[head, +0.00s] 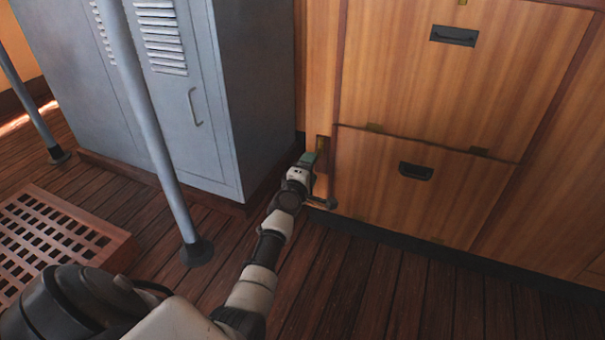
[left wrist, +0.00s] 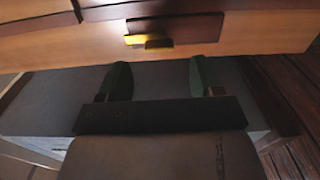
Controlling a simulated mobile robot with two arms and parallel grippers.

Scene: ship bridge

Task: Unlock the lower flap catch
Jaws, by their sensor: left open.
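The lower flap (head: 415,190) is a wooden panel with a dark recessed handle (head: 416,171); it looks closed. My left gripper (head: 308,158) is at the cabinet's left side, beside a narrow recess left of the flap. In the left wrist view its two dark green fingers (left wrist: 158,80) are apart with nothing between them. A small yellow brass piece (left wrist: 147,40), apparently the catch, sits on the wood just beyond the fingertips, not between them. In the head view the gripper partly hides that recess. My right gripper is not in view.
An upper flap (head: 450,70) with its own handle is above. A grey locker (head: 185,90) stands close left of my gripper. A grey pole (head: 150,120) and a wooden grating (head: 45,235) are at the left. The plank floor (head: 370,290) in front of the cabinet is clear.

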